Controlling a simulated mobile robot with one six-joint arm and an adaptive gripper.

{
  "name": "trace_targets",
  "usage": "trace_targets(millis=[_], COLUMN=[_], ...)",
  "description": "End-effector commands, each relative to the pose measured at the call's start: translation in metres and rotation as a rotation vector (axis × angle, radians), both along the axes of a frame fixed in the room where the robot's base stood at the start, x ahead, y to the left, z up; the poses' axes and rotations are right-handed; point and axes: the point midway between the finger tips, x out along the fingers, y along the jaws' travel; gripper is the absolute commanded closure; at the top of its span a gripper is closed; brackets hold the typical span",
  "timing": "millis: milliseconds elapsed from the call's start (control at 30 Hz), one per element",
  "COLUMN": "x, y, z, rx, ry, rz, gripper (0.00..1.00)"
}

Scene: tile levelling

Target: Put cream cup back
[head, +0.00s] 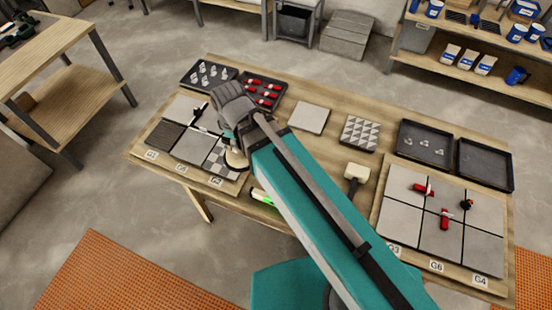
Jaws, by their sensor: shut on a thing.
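My gripper (232,146) is over the front right part of the left tile board (232,188), in front of the tray of red pieces.
A tray of white clips (208,76) and a tray of red pieces (262,90) stand behind. A grey tile (309,118), a patterned tile (359,133) and a mallet (356,174) lie right of my arm. Two dark trays (424,146) (486,165) stand behind the right tile board (441,220).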

Motion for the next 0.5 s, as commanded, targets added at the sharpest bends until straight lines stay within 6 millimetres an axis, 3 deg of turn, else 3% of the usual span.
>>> trace_targets(millis=[200, 500], x=[0.0, 0.0], y=[0.0, 0.0], z=[-0.032, -0.049], rx=[0.0, 0.0], ry=[0.0, 0.0], rz=[0.0, 0.0], gripper=[1.0, 1.0])
